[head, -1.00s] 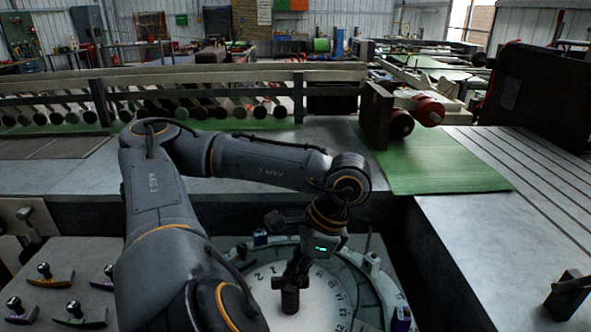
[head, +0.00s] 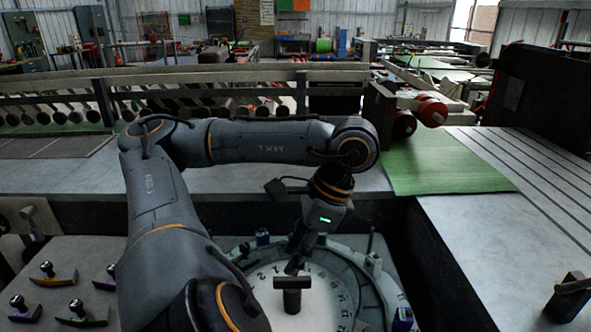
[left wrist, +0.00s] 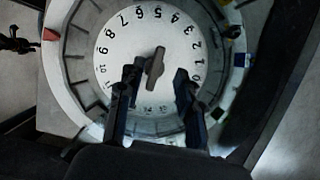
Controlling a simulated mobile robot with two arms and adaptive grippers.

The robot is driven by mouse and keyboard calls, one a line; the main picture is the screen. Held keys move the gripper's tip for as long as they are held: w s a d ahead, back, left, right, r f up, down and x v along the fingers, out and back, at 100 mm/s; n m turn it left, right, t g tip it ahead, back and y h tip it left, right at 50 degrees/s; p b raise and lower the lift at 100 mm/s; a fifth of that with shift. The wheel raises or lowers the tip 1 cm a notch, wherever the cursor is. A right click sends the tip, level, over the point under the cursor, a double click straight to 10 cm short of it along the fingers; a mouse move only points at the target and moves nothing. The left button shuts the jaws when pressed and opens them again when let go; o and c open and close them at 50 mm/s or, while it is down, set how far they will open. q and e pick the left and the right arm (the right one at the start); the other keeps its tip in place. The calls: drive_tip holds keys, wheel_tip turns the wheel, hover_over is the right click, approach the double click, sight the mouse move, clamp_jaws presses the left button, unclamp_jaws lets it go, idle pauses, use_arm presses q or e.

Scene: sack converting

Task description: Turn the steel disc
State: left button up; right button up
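The steel disc (head: 325,303) is a pale round plate with numbers around its edge, set in a larger ring below the bench top. A dark T-shaped handle (head: 292,284) stands up at its middle. In the left wrist view the disc (left wrist: 122,48) faces me, and the handle's bar (left wrist: 155,70) runs upright with a slight tilt. My left gripper (head: 297,266) is just behind the handle in the head view. In the left wrist view its two fingers (left wrist: 158,72) are spread, with the bar showing between them. I cannot see contact. My right gripper is not in view.
The light ring (head: 383,285) around the disc carries small coloured blocks. Several small handled tools (head: 68,312) lie on the left panel. A green sheet (head: 440,170) lies on the bench at right. A dark block (head: 570,298) stands at far right.

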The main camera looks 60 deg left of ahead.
use_arm(q)
drive_tip(key=shift+r, duration=2.2)
